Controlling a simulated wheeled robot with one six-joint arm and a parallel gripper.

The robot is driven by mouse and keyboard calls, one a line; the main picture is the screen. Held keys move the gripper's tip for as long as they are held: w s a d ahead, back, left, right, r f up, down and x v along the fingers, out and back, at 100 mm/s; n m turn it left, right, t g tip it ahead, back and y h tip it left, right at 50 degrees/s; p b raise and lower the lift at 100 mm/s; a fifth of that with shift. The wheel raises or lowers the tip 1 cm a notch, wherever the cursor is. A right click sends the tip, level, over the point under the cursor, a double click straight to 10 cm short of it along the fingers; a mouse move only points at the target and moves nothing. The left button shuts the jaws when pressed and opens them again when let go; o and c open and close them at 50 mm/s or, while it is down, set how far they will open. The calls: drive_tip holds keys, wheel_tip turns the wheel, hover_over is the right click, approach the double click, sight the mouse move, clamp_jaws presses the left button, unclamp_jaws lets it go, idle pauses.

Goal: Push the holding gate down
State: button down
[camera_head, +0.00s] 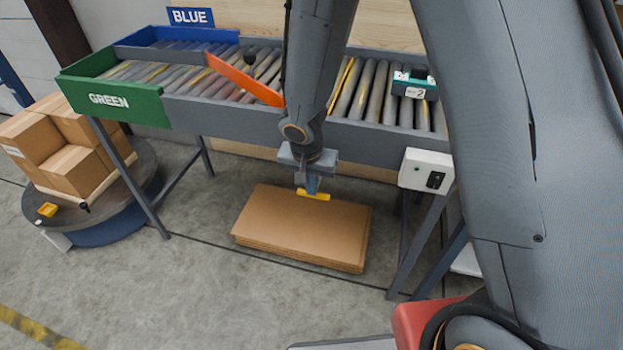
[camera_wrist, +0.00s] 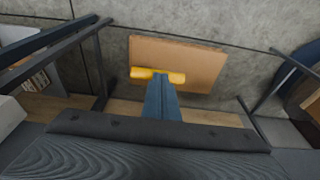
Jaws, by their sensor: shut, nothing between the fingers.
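My gripper (camera_head: 313,194) is shut and empty, pointing down in front of the conveyor's near side rail, above a flat stack of cardboard (camera_head: 305,228). Its yellow fingertips also show in the wrist view (camera_wrist: 158,76), with the cardboard beyond them. I cannot make out a holding gate for certain; my arm hides part of the roller conveyor (camera_head: 372,92). A slanted orange bar (camera_head: 245,80) lies across the rollers left of my arm.
A white control box (camera_head: 427,170) hangs on the conveyor's near side at right. The green-marked end (camera_head: 115,100) and blue-marked end (camera_head: 190,36) are at left. Cartons (camera_head: 75,171) stand on a round dark base at left.

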drive_tip(key=shift+f+b, duration=0.7)
drive_tip(key=shift+b, duration=0.05)
drive_tip(key=shift+f+b, duration=0.15)
drive_tip(key=shift+b, duration=0.15)
drive_tip(key=shift+s+f, duration=0.1)
drive_tip(key=shift+s, duration=0.05)
drive_tip(key=p+v, duration=0.3)
drive_tip(key=v, duration=1.1)
drive_tip(key=shift+r, duration=0.25)
